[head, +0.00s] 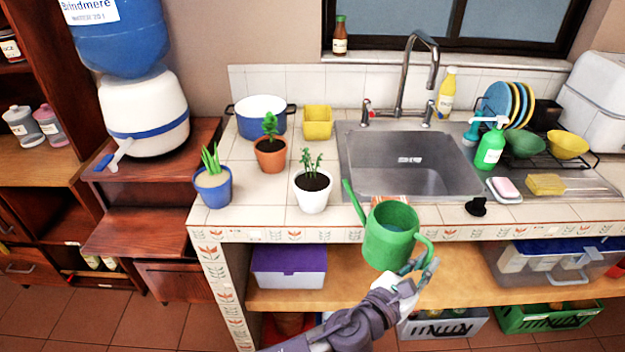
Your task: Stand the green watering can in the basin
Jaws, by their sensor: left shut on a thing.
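The green watering can (388,240) is held up in front of the counter's front edge, below the basin in the picture. Its spout points up and to the left, and its handle is on the right. My left gripper (422,267) is shut on the can at its handle side. The can looks close to upright, with its open top showing. The steel basin (400,178) is set in the tiled counter behind the can and looks empty. The can's spout overlaps the basin's front left corner in the picture. My right gripper is not in view.
Potted plants (313,190) stand left of the basin. A tall faucet (418,70) rises behind it. A green soap bottle (490,148), a pink soap on a dish (506,188) and a black stopper (477,207) are at its right. Clear tile lies along the front edge.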

